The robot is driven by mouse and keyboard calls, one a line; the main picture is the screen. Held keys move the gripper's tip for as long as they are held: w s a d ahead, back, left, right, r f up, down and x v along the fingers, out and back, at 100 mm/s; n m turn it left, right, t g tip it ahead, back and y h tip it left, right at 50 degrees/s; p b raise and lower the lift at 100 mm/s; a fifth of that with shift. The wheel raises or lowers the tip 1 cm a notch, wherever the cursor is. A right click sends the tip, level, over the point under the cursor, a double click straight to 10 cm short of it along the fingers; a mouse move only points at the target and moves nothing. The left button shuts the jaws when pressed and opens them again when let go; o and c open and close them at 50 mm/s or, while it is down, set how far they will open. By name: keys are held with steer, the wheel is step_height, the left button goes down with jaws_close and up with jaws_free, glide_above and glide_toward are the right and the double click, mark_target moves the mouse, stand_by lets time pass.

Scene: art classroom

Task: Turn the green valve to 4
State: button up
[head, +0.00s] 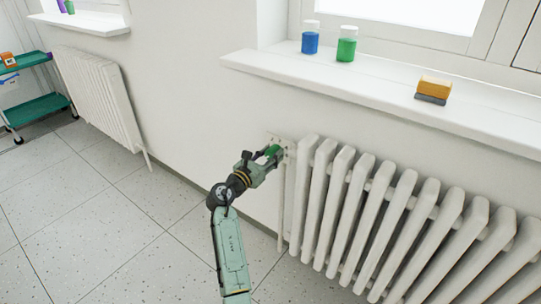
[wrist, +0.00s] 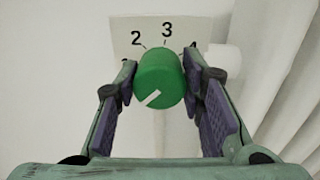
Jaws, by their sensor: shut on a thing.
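The green valve (wrist: 158,72) is a round knob in front of a white dial plate (wrist: 125,28) on the wall. Its white mark lies on the lower-left part of its face, slanting toward the lower left, away from the 4. The 2 and 3 on the plate are clear; the 4 at right and a digit at left are partly hidden by my fingers. My gripper (wrist: 162,76) is shut on the valve, one finger on each side. In the head view, my gripper (head: 266,161) reaches the valve (head: 273,151) at the radiator's upper left corner.
A white radiator (head: 400,215) stands right of the valve, with a white pipe (head: 282,205) running down beside it. Above is a windowsill (head: 390,95) with a blue jar (head: 310,42), a green jar (head: 346,48) and an orange-and-grey block (head: 433,90).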

steer(key=m+b, duration=0.1)
steer(key=m, duration=0.4)
steer(key=shift+f, duration=0.1)
steer(key=m+b, duration=0.3)
steer(key=m, duration=0.2)
steer(key=shift+f+m, duration=0.1)
steer(key=shift+m, duration=0.2)
steer(key=m+b, duration=0.4)
steer(key=m, duration=0.1)
steer(key=shift+d+f+m, duration=0.1)
steer(key=shift+m, duration=0.2)
steer(key=m+b, duration=0.4)
steer(key=shift+m, duration=0.3)
steer(key=m+b, duration=0.4)
steer(key=shift+f+m+h, duration=0.1)
steer(key=shift+m+h, duration=0.2)
steer(key=m+b, duration=0.3)
steer(key=m, duration=0.1)
steer(key=shift+m+b, duration=0.3)
steer(key=shift+b, duration=0.05)
steer(key=m+b, duration=0.3)
steer(key=m, duration=0.1)
steer(key=m+b, duration=0.3)
steer(key=m, duration=0.2)
steer(key=shift+r, duration=0.2)
